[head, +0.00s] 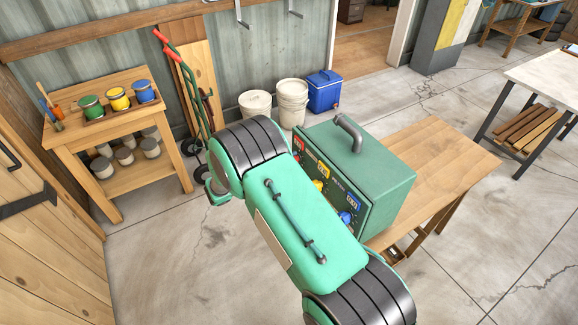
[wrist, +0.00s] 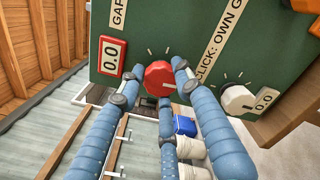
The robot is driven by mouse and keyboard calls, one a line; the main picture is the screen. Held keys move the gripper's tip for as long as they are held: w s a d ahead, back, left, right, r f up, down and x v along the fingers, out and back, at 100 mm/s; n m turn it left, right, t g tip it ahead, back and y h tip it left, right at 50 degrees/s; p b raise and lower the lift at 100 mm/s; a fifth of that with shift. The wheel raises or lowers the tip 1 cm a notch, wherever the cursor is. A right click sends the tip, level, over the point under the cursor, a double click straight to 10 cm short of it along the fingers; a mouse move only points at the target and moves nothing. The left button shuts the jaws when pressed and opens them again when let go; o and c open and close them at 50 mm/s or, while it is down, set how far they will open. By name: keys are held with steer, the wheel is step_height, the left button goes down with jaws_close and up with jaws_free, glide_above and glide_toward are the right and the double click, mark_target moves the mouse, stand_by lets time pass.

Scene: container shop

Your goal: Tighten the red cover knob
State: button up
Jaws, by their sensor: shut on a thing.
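The red cover knob (wrist: 158,78) is on the front panel of a green box (wrist: 205,80) in the wrist view. A white pointer mark shows on the knob, with short tick marks around it. A red-framed display (wrist: 110,53) reading 0.0 sits to its left. The blue fingers of my gripper (wrist: 157,84) are closed around the knob, with fingertips at its left and right sides and another finger below it. In the head view the green box (head: 385,185) stands on a wooden table (head: 440,165). My arm hides the gripper and the red knob there.
A white knob (wrist: 238,99) with its own display is right of the red knob. Yellow (head: 318,185) and blue (head: 345,217) knobs show on the panel. White buckets (head: 292,100) and a blue cooler (head: 324,92) stand behind. A paint shelf (head: 72,135) is at left.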

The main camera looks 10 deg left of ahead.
steer(key=shift+r+m, duration=0.25)
steer(key=shift+m, duration=0.25)
steer(key=o, duration=1.2)
steer(key=shift+c, duration=0.2)
steer(key=shift+f, duration=0.15)
steer(key=v, duration=1.2)
